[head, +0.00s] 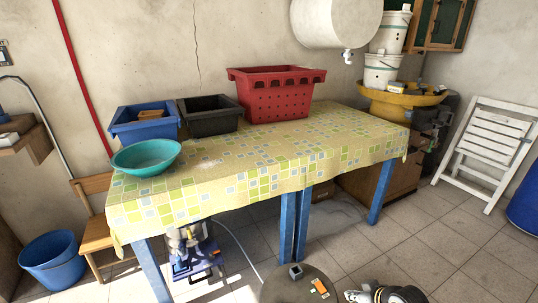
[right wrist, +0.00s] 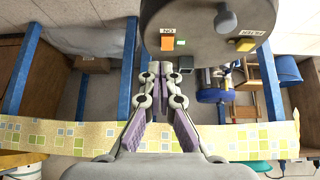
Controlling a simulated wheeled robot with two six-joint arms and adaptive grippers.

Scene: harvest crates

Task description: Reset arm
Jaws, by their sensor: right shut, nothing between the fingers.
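My right gripper (head: 358,296) is at the bottom edge of the head view, low in front of the table and partly cut off by the frame. In the right wrist view its fingers (right wrist: 163,70) come together at the tips with nothing between them. It is clear of the table and touches no crate. My left gripper is in neither view.
The table (head: 250,190) has a checked cloth. On it stand a teal bowl (head: 146,158), a blue crate (head: 146,130), a black crate (head: 211,122) and a red crate (head: 278,100). A yellow basin (head: 402,104) is behind right. The table's front right is bare.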

